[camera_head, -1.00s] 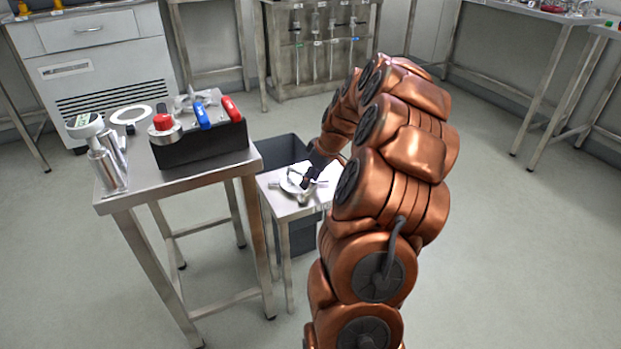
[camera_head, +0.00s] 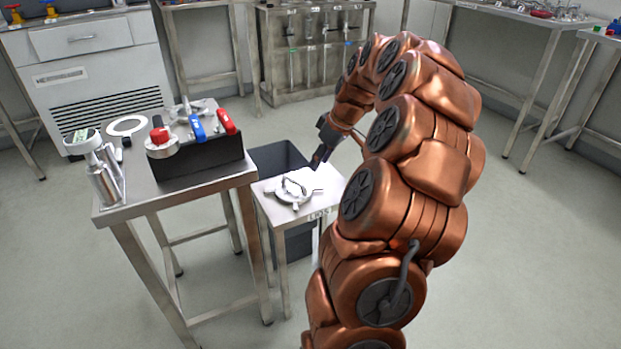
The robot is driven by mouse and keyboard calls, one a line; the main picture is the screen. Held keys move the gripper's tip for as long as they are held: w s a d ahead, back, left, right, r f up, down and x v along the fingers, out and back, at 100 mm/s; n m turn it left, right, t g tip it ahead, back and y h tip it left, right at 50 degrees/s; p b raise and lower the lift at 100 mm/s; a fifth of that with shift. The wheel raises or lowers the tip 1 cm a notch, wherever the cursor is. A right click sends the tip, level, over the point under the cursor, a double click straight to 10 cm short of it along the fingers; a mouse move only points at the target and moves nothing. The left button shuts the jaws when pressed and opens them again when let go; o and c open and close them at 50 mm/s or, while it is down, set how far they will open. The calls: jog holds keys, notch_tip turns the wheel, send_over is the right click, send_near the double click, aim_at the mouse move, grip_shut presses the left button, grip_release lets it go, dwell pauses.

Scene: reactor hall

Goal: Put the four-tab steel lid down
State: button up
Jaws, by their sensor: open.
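The four-tab steel lid (camera_head: 296,191) lies on the small low steel table (camera_head: 283,216), near the middle of its top. It is a pale metal disc with tabs at its rim and a raised handle part on top. My gripper (camera_head: 317,163) is open and empty, above and to the right of the lid, with a visible gap between them. My arm rises on the right and reaches over the small table's right side. The fingertips are small and dark in this view.
A taller steel table (camera_head: 180,193) stands at left with a black box (camera_head: 198,160) carrying red and blue handles, a metal canister (camera_head: 104,182) and a white ring (camera_head: 126,125). A dark bin (camera_head: 277,156) stands behind the small table. Open floor lies at right.

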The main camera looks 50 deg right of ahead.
jog(key=shift+s+r, duration=0.1)
jog(key=shift+r, duration=0.1)
jog(key=s+a+g+y, duration=0.1)
jog(key=s+a+g, duration=0.2)
jog(key=a, duration=2.1)
jog(key=s+a+f+g, duration=0.1)
jog(key=s+a, duration=0.3)
jog(key=s, duration=0.3)
jog(key=s+a+f+m+g+h, duration=0.1)
jog(key=s+a+g, duration=0.1)
jog(key=s+a, duration=0.3)
jog(key=s+a+f+g+h, duration=0.1)
jog(key=s+a, duration=0.3)
jog(key=s, duration=0.7)
jog(key=shift+a+f+m+g, duration=0.2)
jog(key=shift+f+m+g, duration=0.2)
jog(key=shift+f+g, duration=0.1)
jog(key=shift+s, duration=0.1)
notch_tip(320, 180, up, 32)
jog(key=w+t+p, duration=0.1)
jog(key=t+p, duration=0.1)
jog(key=p, duration=2.8)
jog(key=shift+w+d+r+p, duration=0.15)
jog(key=shift+w+r+p, duration=0.15)
jog(key=shift+p, duration=0.1)
